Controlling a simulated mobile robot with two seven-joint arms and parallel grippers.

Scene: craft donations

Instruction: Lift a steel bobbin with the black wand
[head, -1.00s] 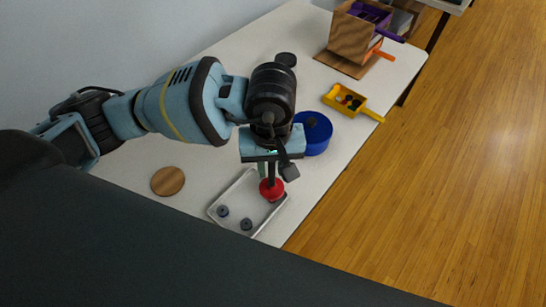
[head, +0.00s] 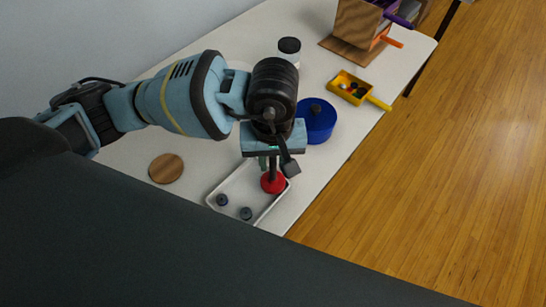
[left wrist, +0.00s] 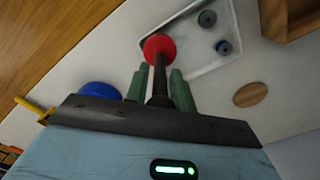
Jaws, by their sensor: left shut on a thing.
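The black wand (left wrist: 160,76) with a round red end (left wrist: 158,47) is in my left gripper (left wrist: 159,88); its two green fingers are shut on the shaft. In the head view the red end (head: 273,182) points down over the right side of the white tray (head: 231,181). I cannot tell whether it touches the tray or a bobbin. Two grey bobbins lie in the tray, one at the left (head: 222,200) and one nearer the front (head: 246,213); both show clear of the wand. Anything under the red end is hidden. My right gripper is out of view.
A round wooden disc (head: 166,168) lies left of the tray. A blue round container (head: 318,122) is behind it to the right. Farther back are a black-lidded jar (head: 289,50), a yellow handled tray (head: 343,91) and a wooden box (head: 354,25). The table's right edge is close.

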